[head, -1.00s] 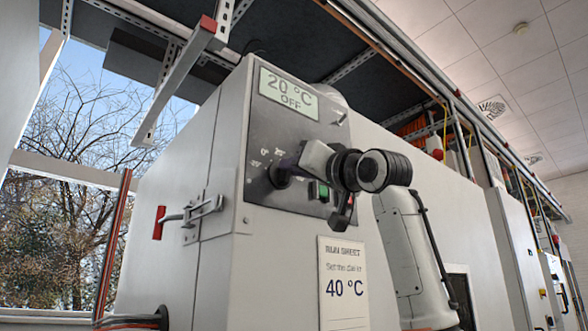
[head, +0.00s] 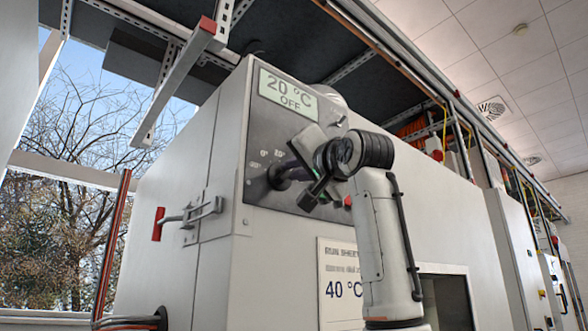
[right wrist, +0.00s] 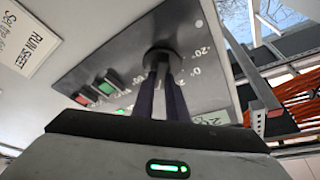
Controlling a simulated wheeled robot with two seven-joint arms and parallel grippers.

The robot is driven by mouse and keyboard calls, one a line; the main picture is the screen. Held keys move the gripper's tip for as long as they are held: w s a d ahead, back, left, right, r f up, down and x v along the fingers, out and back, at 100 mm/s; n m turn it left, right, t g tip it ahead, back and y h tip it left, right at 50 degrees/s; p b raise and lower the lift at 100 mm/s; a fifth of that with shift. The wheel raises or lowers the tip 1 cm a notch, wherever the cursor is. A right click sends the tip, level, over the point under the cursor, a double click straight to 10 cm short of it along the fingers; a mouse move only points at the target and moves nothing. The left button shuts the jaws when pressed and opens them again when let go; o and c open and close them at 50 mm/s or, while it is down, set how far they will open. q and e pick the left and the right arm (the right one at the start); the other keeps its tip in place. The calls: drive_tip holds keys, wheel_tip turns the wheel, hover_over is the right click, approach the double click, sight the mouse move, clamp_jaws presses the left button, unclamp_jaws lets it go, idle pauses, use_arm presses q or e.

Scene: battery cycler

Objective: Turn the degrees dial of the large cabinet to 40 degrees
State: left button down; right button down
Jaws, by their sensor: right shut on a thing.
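The degrees dial (head: 276,178) is a dark round knob on the grey panel (head: 262,130) of the large cabinet (head: 215,160). In the head view, labels around 0° and 20° show above it. My right gripper (head: 287,174) is shut on the dial, with both dark fingers on it. In the right wrist view the fingers reach the dial (right wrist: 160,57); its pointer is hidden. The display (head: 287,94) reads 20 °C, OFF. The run sheet (head: 338,258) shows 40 °C, partly behind my arm. My left gripper is not in view.
A green switch (right wrist: 107,87) and a red button (right wrist: 82,99) sit beside the dial on the panel. A metal bracket with a red end (head: 208,24) juts out above.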

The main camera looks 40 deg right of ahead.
drive_tip(key=c, duration=1.8)
unclamp_jaws()
drive_tip(key=shift+o, duration=0.2)
drive_tip(key=b+v, duration=0.4)
drive_tip(key=v, duration=0.6)
drive_tip(key=shift+s+b, duration=0.25)
drive_tip(key=shift+b, duration=0.05)
